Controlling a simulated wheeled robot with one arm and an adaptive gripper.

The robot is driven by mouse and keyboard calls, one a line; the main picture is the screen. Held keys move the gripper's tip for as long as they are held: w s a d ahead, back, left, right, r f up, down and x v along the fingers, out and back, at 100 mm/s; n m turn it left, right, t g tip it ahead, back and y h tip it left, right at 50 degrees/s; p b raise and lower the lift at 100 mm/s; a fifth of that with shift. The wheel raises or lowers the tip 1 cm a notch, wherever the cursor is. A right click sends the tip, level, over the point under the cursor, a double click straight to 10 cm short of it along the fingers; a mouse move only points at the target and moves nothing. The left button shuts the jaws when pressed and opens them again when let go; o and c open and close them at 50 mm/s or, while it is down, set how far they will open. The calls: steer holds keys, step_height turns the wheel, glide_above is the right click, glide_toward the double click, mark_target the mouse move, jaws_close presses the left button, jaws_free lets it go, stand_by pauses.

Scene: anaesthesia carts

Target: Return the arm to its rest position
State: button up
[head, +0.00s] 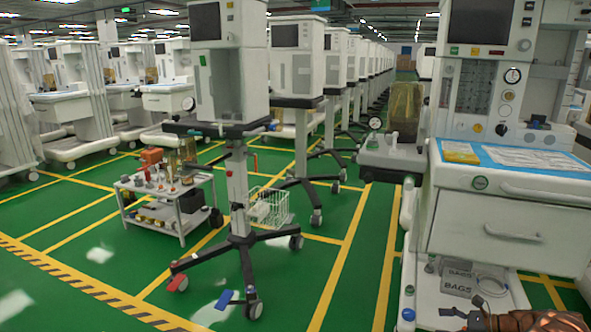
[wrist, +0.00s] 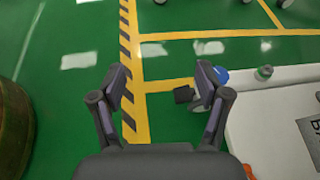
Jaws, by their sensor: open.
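My gripper (wrist: 163,75) is open in the wrist view, with two dark fingers spread apart and only green floor and yellow floor lines between them. Nothing is held. In the head view, a dark and copper-coloured part of my arm shows at the bottom right corner, low in front of the large anaesthesia cart (head: 505,205). In the wrist view the white base (wrist: 275,115) of a cart lies close to the right of my gripper, with a blue caster (wrist: 220,75) near the right finger.
A wheeled stand (head: 238,190) carrying a monitor unit is at the centre left, beside a low trolley (head: 205,183) with tools. Green floor (head: 95,260) is open at the front left.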

steer(key=a+r+n+g+p, duration=0.2)
steer(key=a+r+n+p, duration=0.15)
steer(key=a+r, duration=0.6)
steer(key=a+r+n+g+p, duration=0.2)
steer(key=a+r+p, duration=0.2)
steer(key=a+r, duration=0.55)
steer(key=s+a+r+n+g+h+p, duration=0.15)
steer(key=s+a+r+n+p, duration=0.3)
steer(key=r, duration=0.55)
steer(key=s+a+r+n+g+p, duration=0.2)
steer(key=s+a+r+g+p, duration=0.15)
steer(key=s+a+r, duration=0.55)
steer(key=s+a+r+n+h+p, duration=0.2)
steer(key=s+r+n+h+p, duration=0.35)
steer(key=s+r+p, duration=0.65)
steer(key=s+d+r+n+h+p, duration=0.2)
steer(key=s+r, duration=0.3)
steer(key=s, duration=0.4)
steer(key=s+d+r+n+h+p, duration=0.2)
steer(key=s+d+r+n+p, duration=0.1)
steer(key=s, duration=0.7)
step_height(320, 180, up, 2)
steer(key=shift+n+p, duration=0.45)
steer(key=shift+p, duration=0.65)
steer(key=shift+d, duration=0.15)
